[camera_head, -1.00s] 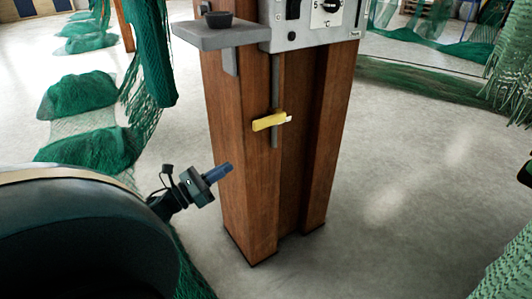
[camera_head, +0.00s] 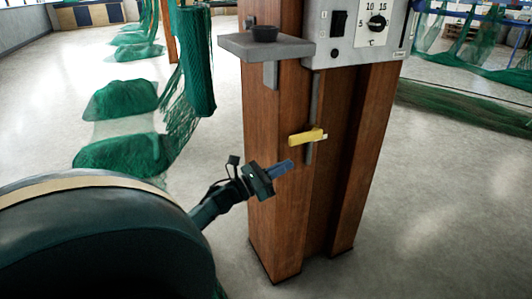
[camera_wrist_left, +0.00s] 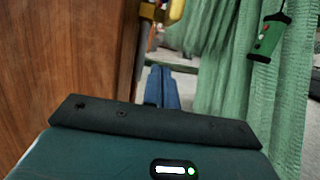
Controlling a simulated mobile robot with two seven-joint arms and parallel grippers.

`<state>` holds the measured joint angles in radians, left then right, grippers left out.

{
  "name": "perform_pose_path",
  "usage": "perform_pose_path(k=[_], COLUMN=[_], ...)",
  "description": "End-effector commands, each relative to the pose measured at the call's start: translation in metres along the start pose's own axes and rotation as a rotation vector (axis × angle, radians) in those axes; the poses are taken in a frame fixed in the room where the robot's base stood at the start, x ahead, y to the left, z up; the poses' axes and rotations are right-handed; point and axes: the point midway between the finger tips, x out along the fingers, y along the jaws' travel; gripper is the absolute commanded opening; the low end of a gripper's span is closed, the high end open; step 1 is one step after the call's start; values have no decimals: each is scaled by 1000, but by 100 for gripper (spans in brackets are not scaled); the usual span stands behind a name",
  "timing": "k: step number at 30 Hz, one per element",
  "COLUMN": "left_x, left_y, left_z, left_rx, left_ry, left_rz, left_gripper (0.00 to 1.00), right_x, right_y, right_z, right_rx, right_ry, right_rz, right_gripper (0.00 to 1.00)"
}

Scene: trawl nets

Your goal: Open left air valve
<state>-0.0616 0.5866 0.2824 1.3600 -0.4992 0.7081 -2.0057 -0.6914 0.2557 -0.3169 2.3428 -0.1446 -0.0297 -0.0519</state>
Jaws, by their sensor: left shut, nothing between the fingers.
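The yellow valve handle (camera_head: 307,137) sits across a thin grey pipe (camera_head: 313,100) on the wooden post, below the control box. It points sideways in the head view. My left gripper (camera_head: 288,165) is shut and empty, with blue fingers, just below and left of the handle and apart from it. In the left wrist view the shut fingers (camera_wrist_left: 162,87) point forward beside the post, and a yellow part (camera_wrist_left: 163,10), apparently the handle, shows at the top edge, partly cut off. My right gripper is not in view.
Green nets (camera_head: 190,60) hang at the left. The floor right of the post is clear.

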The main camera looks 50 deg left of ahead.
Motion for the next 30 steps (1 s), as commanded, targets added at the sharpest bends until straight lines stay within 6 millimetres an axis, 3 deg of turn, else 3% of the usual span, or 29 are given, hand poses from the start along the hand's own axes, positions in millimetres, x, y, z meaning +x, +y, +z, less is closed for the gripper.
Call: perform_pose_path(k=[2, 6, 10, 26, 30], left_x=[14, 17, 19, 20, 20], left_y=[1, 0, 0, 0, 0], left_z=[4, 26, 36, 41, 46], left_rx=[4, 4, 1, 1, 1], left_ry=[-1, 1, 1, 7, 34], left_rz=[-1, -2, -1, 0, 0], left_gripper=[0, 0, 0, 0, 0], right_x=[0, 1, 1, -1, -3], right_y=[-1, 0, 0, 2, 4], right_z=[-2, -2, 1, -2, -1], right_rx=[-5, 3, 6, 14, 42], right_ry=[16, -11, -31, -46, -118], right_rz=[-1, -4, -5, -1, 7], right_gripper=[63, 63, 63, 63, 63])
